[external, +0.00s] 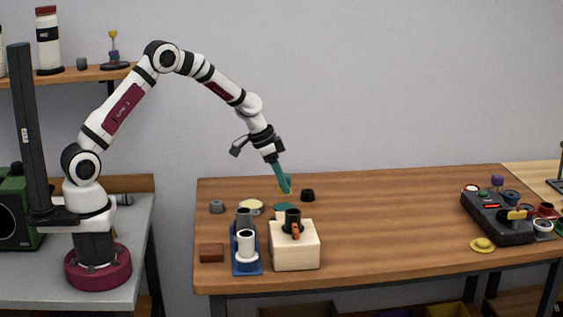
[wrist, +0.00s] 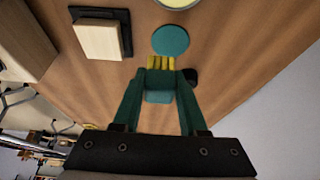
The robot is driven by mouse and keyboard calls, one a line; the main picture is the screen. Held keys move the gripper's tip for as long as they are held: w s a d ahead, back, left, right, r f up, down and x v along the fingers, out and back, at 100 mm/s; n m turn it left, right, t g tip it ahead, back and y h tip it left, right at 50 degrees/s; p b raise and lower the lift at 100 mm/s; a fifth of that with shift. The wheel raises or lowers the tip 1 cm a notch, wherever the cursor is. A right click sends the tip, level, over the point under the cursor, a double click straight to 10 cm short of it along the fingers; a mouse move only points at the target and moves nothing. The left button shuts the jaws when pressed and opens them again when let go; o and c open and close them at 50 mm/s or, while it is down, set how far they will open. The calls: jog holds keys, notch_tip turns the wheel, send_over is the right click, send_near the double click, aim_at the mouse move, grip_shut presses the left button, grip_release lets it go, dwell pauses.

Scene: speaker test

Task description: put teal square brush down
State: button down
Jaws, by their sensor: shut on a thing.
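The teal square brush (wrist: 158,97) shows in the wrist view, with its yellow bristles (wrist: 160,63) pointing away from my gripper. My gripper (wrist: 158,90) has teal fingers, and they are shut on the brush from both sides. In the external view my gripper (external: 284,186) points down over the back left part of the table. The brush is small there and partly hidden by the fingers. I cannot tell whether the bristles touch the table. A flat teal disc (wrist: 170,40) lies just beyond the bristles; it also shows in the external view (external: 285,207).
A black cylinder (external: 307,195) stands close to the right of my gripper. A pale wooden box (external: 295,252) and blue stand (external: 247,268) are in front. The table's middle (external: 390,220) is clear.

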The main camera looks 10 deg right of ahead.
aim_at(283, 207)
jog(key=f, duration=0.2)
jog(key=w+f, duration=0.1)
jog(key=f, duration=0.1)
jog(key=shift+w, duration=0.2)
jog(key=shift+d+f, duration=0.1)
jog(key=shift+f, duration=0.25)
jog(key=shift+f, duration=0.15)
jog(key=shift+c, duration=2.2)
grip_release()
